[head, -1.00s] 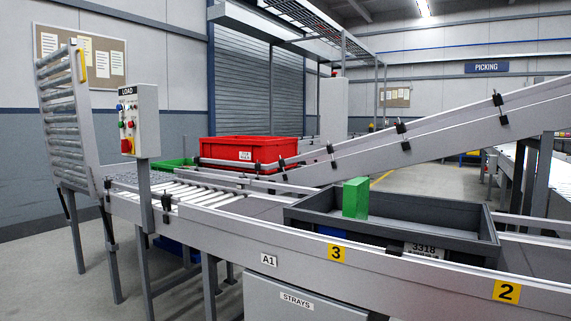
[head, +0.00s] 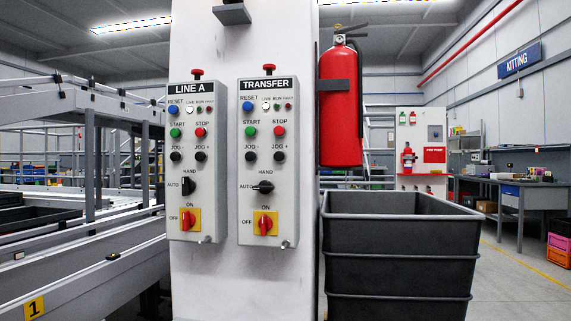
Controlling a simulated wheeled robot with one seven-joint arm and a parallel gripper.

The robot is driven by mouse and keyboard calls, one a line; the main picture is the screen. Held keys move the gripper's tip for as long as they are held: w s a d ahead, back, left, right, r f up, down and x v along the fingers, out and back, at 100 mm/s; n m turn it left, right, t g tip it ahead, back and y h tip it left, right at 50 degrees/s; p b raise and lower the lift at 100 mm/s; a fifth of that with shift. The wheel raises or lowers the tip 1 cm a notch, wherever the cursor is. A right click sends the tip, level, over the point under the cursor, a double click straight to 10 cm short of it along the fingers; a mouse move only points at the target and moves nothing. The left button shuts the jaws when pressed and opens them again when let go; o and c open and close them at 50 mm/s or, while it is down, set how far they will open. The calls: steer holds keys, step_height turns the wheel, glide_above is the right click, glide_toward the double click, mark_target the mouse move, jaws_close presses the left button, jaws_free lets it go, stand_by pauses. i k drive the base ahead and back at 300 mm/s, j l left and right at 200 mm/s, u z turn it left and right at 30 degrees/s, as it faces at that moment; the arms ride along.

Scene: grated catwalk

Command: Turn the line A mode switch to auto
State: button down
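The LINE A panel (head: 196,165) is a grey box on the left of a white pillar. Its black mode switch (head: 188,187) sits low on the panel, with HAND printed above it and AUTO to its left. The knob looks upright, towards HAND. The TRANSFER panel (head: 267,165) hangs just right of it with the same layout. Its black mode switch (head: 264,187) lies sideways, towards AUTO. Below the mode switches are red rotary switches on yellow plates, the LINE A one (head: 187,219) looking upright, towards ON. My gripper is not in view.
The white pillar (head: 245,285) carries both panels. A roller conveyor (head: 90,262) runs along the left. Open floor (head: 510,285) and a workbench (head: 510,190) lie to the right.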

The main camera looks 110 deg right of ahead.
mark_target(188, 186)
steer(key=z, duration=3.35)
